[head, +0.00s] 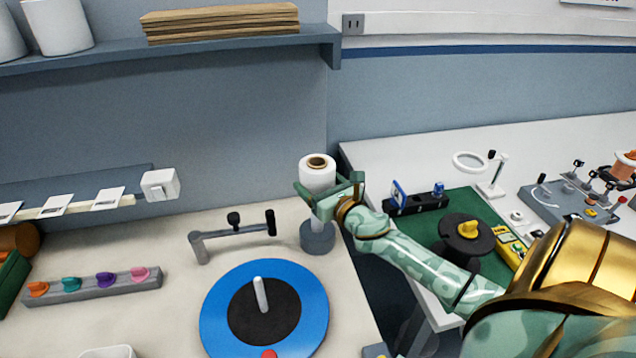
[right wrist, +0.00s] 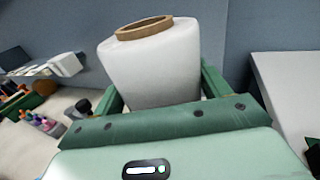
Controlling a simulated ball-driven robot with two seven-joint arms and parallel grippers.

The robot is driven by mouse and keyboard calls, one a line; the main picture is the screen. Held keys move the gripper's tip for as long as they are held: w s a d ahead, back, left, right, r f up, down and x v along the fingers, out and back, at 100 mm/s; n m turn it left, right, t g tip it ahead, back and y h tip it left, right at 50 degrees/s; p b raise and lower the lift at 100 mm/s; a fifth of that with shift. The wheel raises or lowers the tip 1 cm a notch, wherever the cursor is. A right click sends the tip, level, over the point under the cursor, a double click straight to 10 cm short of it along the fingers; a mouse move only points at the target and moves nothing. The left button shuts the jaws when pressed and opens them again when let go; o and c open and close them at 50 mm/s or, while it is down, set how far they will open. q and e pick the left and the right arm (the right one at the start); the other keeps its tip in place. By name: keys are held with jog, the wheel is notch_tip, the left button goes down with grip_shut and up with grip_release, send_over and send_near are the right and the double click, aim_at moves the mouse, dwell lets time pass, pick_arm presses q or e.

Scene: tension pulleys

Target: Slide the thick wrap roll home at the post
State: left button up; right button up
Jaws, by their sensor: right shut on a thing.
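The thick wrap roll (head: 317,176) is a white cylinder with a brown core, upright at the back of the bench. My right gripper (head: 328,190) is shut on it, a finger on each side; the roll also shows between the fingers in the right wrist view (right wrist: 152,72). Below the roll is a round grey base (head: 317,238) with a narrower pale part rising from it, partly behind the gripper. I cannot tell whether the post runs inside the core. The roll's lower end is above the base. My left gripper is not in view.
A blue turntable (head: 222,325) with a black centre and white peg lies in front. A grey bracket arm (head: 225,234) with black knobs stands left of the base. A rack of coloured knobs (head: 95,286) is at left. The white table (head: 400,160) at right is separated by a gap.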

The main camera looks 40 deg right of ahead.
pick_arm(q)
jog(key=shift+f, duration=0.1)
pick_arm(e)
jog(key=shift+f, duration=0.1)
pick_arm(q)
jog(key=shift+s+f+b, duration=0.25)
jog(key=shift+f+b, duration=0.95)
jog(key=shift+b, duration=0.15)
pick_arm(e)
jog(key=shift+f, duration=1.35)
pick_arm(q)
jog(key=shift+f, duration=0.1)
pick_arm(e)
jog(key=shift+f, duration=0.2)
jog(key=shift+d+f+b, duration=0.15)
jog(key=shift+f+b, duration=0.55)
jog(key=shift+f, duration=0.15)
jog(key=shift+a+f, duration=0.1)
jog(key=shift+a, duration=0.1)
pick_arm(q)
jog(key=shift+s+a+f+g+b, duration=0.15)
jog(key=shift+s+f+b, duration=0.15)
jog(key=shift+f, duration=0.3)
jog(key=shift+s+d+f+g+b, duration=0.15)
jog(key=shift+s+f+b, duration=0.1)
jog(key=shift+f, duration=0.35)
pick_arm(e)
jog(key=shift+f, duration=0.35)
